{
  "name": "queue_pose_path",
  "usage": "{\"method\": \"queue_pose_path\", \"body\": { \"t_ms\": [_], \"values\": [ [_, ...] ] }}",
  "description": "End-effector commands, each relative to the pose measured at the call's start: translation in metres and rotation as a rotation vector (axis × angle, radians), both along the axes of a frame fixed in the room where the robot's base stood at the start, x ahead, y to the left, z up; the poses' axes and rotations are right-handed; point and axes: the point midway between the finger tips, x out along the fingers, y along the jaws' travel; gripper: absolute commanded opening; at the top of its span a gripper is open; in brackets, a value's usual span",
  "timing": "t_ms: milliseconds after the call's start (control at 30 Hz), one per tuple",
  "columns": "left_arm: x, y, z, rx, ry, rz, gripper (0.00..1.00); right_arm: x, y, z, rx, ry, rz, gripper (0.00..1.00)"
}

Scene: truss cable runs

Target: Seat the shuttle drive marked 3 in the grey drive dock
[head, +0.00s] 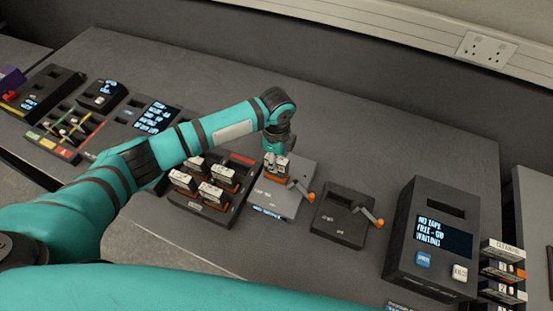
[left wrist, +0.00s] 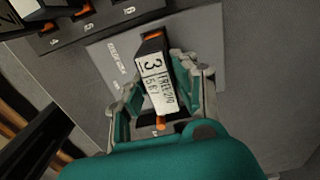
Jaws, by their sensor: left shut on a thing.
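My left gripper (head: 276,160) is shut on the shuttle drive (left wrist: 155,75), a black block with orange ends and a white label reading 3. The drive shows between both fingers in the left wrist view (left wrist: 158,95). In the head view, the gripper is at the upper part of the light grey drive dock (head: 270,200), which has an orange-tipped lever (head: 302,190) on its right. The dock's grey plate (left wrist: 105,60) lies under the drive in the left wrist view. The gripper and drive hide the slot, and I cannot tell how deep the drive sits. My right gripper is not in view.
A dark rack (head: 208,213) with several drives stands just left of the grey dock. A dark dock (head: 338,225) with an orange lever stands to its right. Further right are a black tape unit (head: 405,250) and a stack of cartridges (head: 502,272). The bench behind is clear.

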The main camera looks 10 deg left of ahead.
Motion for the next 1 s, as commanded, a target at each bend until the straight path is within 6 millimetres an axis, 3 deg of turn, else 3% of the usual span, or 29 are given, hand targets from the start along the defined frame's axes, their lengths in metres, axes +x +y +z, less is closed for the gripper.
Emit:
{"method": "queue_pose_path", "body": {
  "t_ms": [867,900,1000],
  "values": [
    [0.001,0.0,-0.011,-0.001,-0.002,0.0,0.0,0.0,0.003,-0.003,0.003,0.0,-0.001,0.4],
    [0.001,0.0,-0.011,-0.001,-0.002,0.0,0.28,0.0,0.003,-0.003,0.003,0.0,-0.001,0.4],
    [0.001,0.0,-0.011,-0.001,-0.001,0.0,0.41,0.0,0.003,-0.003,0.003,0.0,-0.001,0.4]
  ]
}}
